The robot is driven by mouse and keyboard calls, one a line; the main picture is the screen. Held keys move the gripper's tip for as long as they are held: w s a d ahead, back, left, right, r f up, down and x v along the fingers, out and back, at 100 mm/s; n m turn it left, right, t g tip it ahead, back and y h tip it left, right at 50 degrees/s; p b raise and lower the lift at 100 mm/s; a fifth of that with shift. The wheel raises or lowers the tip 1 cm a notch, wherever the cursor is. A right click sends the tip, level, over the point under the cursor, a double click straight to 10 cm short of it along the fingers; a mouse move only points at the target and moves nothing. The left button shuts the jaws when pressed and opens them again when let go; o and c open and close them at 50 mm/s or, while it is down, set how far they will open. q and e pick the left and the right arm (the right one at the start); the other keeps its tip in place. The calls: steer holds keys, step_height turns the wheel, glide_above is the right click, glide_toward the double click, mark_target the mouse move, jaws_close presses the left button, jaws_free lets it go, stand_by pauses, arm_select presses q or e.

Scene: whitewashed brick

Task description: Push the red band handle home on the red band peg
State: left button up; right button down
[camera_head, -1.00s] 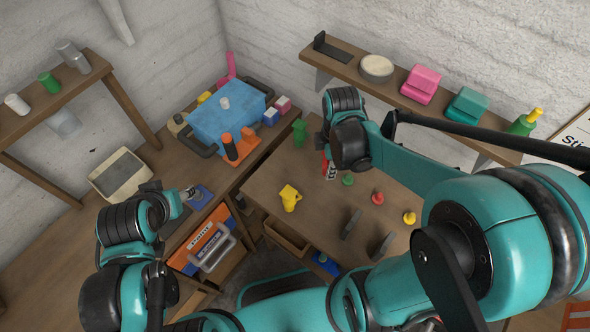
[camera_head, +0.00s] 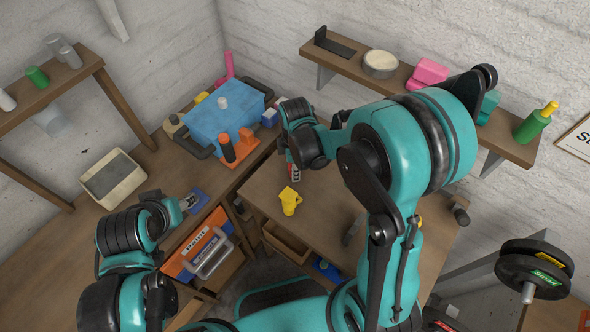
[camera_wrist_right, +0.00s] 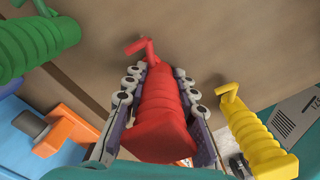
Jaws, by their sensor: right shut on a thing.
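The red band handle (camera_wrist_right: 162,103) is a ribbed red grip with a hook at its far end. My right gripper (camera_wrist_right: 160,85) is shut on it, with the fingers along both sides. In the head view the right gripper (camera_head: 294,173) hangs over the wooden workbench's left part, with a bit of red showing beside it. The red band peg is hidden behind my right arm in the head view and does not show in the wrist view. My left gripper (camera_head: 190,202) is over the left bench by a blue item; its jaws are too small to read.
A yellow handle (camera_head: 290,201) stands on the workbench, right of the gripper in the wrist view (camera_wrist_right: 255,135). A green handle (camera_wrist_right: 38,42) is on its left. A shelf (camera_head: 345,62) runs along the back.

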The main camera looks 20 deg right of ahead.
steer(key=shift+f, duration=0.1)
steer(key=c, duration=1.2)
jaws_free()
